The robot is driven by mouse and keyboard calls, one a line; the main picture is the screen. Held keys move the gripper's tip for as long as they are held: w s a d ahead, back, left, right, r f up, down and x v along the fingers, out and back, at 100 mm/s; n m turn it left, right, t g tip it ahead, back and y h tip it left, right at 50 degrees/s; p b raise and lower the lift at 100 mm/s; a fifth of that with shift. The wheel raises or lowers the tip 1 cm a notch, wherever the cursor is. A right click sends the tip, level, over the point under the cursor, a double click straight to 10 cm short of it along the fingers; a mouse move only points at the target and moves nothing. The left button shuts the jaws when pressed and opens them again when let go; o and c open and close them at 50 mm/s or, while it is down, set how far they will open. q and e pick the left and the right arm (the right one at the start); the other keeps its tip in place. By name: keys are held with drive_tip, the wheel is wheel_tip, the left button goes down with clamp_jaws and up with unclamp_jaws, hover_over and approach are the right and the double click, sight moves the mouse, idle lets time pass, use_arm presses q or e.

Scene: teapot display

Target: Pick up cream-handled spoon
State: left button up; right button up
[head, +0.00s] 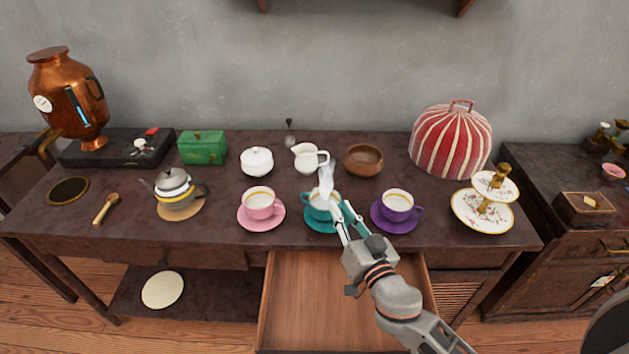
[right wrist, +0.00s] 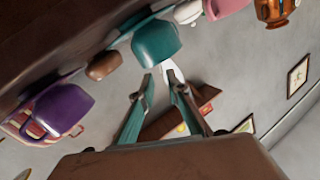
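A pale spoon-like piece (head: 327,180) stands at the teal cup (head: 321,205), in front of the white jug; I take it as the cream-handled spoon. Its lower part is hidden. My right gripper (head: 340,207) is over the near side of the teal cup, close to the pale piece. In the right wrist view the pale piece (right wrist: 170,70) shows just beyond the fingertips (right wrist: 162,82), beside the teal cup (right wrist: 157,44). A gap shows between the tips, so the gripper looks partly open. My left gripper is out of view.
A pink cup (head: 259,204) and a purple cup (head: 397,207) flank the teal one. The white jug (head: 309,158) and wooden bowl (head: 363,160) stand behind. A tiered stand (head: 483,208) is at right. An open, empty drawer (head: 310,300) lies below. A wooden spoon (head: 105,208) lies far left.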

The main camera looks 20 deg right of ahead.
sight(328, 186)
drive_tip(key=w, duration=0.7)
drive_tip(key=w+a+p, duration=0.1)
drive_tip(key=w, duration=0.2)
drive_tip(key=shift+w, duration=0.4)
clamp_jaws()
